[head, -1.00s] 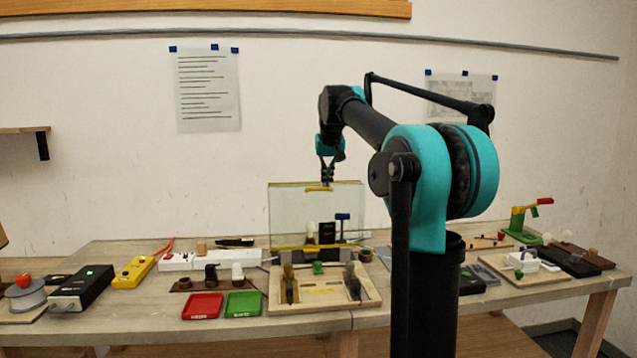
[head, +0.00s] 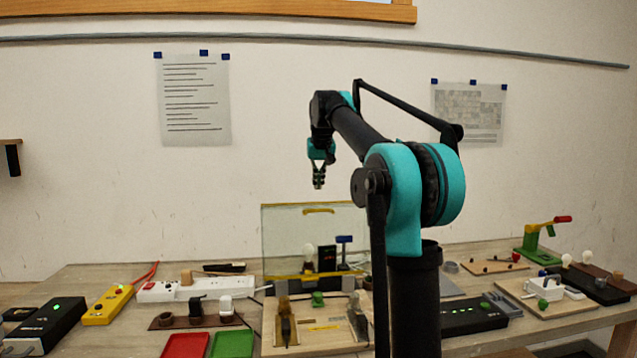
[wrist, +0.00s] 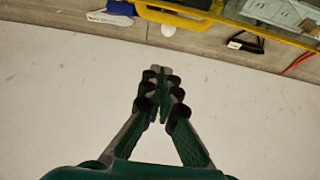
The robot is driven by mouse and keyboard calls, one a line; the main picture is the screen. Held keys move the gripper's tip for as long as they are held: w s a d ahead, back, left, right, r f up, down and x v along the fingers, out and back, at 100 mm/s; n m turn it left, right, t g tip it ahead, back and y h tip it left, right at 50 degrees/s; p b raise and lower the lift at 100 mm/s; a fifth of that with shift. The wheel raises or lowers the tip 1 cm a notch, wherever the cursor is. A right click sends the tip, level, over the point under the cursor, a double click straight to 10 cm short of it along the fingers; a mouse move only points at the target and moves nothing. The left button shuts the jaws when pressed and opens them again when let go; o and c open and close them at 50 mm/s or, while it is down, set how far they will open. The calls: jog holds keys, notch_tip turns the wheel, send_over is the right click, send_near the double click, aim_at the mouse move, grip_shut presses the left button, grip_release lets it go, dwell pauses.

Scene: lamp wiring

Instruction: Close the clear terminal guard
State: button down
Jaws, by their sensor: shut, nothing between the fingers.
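The clear terminal guard (head: 290,240) stands upright at the back of a wooden board (head: 275,325) on the bench, raised and open. It has a yellow handle (head: 319,211) on its top edge and a yellow strip along its bottom. My gripper (head: 318,186) is above the guard's top edge, close to the handle in the picture but apart from it. Its fingers are shut and empty. In the wrist view my gripper (wrist: 160,72) points over bare wall, and the yellow handle (wrist: 180,14) shows at the top, beyond the fingertips.
On the board are dark upright clips and a green knob (head: 318,299). A red tray (head: 186,345) and a green tray (head: 232,344) lie at front left. A black box (head: 48,326) and yellow box (head: 107,305) are farther left. Air around my gripper is clear.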

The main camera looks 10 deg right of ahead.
jog(key=x, duration=0.7)
jog(key=s, duration=0.4)
jog(key=shift+f, duration=0.25)
jog(key=shift+s, duration=0.15)
